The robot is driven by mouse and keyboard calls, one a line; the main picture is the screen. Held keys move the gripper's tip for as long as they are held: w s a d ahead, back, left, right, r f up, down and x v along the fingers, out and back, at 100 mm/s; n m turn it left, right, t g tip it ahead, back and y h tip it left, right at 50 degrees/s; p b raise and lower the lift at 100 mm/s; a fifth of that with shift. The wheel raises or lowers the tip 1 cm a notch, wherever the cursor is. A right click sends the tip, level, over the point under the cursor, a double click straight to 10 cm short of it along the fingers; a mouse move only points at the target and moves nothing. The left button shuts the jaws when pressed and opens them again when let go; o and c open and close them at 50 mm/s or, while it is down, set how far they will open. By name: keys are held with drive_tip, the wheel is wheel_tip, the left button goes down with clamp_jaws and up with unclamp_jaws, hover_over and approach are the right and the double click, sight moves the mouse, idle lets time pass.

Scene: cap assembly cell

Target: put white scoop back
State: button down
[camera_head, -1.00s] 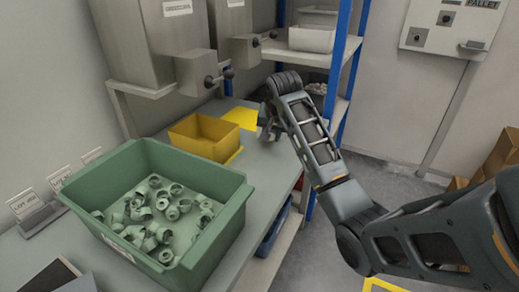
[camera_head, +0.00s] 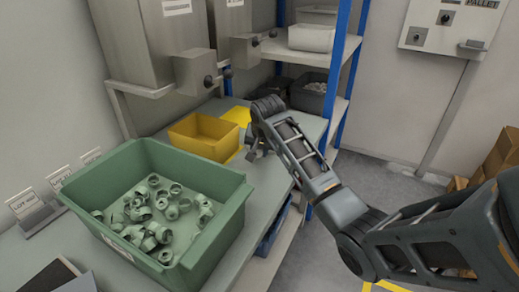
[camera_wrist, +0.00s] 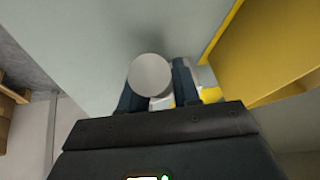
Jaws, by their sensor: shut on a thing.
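My gripper (camera_head: 256,152) is low over the grey bench (camera_head: 262,182), just right of the yellow bin (camera_head: 192,146). In the wrist view its two dark fingers (camera_wrist: 158,84) are shut on a pale, round-ended thing, which I take to be the white scoop (camera_wrist: 150,74). Only its round end shows clearly; the rest is hidden, and I cannot tell whether it touches the bench. The yellow bin wall (camera_wrist: 262,62) is close on the right in the wrist view.
A green crate (camera_head: 215,232) of several grey-green caps stands at the front left. A yellow patch (camera_head: 238,115) lies behind the bin. A blue-posted shelf (camera_head: 342,70) stands behind my arm. Metal dispensers (camera_head: 150,45) overhang the bench's back. Bare bench lies between crate and gripper.

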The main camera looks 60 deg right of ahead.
drive_tip(key=c, duration=0.8)
unclamp_jaws()
drive_tip(key=v, duration=1.2)
drive_tip(key=shift+p, duration=0.4)
